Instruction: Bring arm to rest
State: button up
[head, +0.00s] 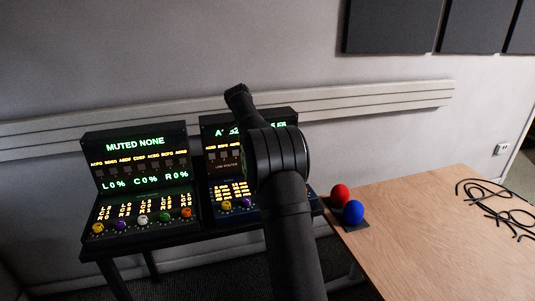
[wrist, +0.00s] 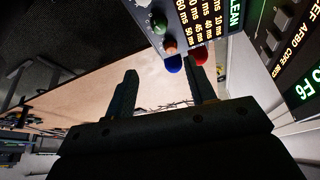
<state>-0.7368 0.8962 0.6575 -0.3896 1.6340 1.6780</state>
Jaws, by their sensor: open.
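My gripper (wrist: 163,76) shows in the wrist view with its two dark fingers apart and nothing between them. In the head view my black arm rises in the middle, in front of the right-hand console, and the fingers cannot be made out. Several black cables (head: 497,208) lie loosely curled on the wooden table at the right, well away from my arm. In the wrist view thin dark cables show faintly beyond the fingers.
Two lit consoles stand on a dark stand: the left one (head: 136,142) is clear to see, the right one (head: 223,164) partly hidden by my arm. A red ball (head: 340,193) and a blue ball (head: 353,212) sit at the left edge of the wooden table (head: 425,235).

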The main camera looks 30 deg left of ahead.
jog(key=shift+f, duration=0.1)
jog(key=x, duration=1.7)
jog(key=shift+d+f, duration=0.1)
jog(key=shift+d, duration=0.05)
jog(key=n+t+y, duration=0.1)
jog(key=n, duration=0.3)
jog(key=shift+s+d, duration=0.1)
jog(key=n, duration=0.2)
jog(key=n+y, duration=0.1)
jog(key=n, duration=0.1)
jog(key=shift+d+n+t+y, duration=0.15)
jog(key=shift+n+t+y, duration=0.15)
jog(key=shift+t, duration=0.1)
jog(key=n+y, duration=0.1)
jog(key=n, duration=0.3)
jog(key=shift+d+y, duration=0.1)
jog(key=shift+y, duration=0.3)
jog(key=shift+n+y, duration=0.7)
jog(key=shift+n, duration=1.5)
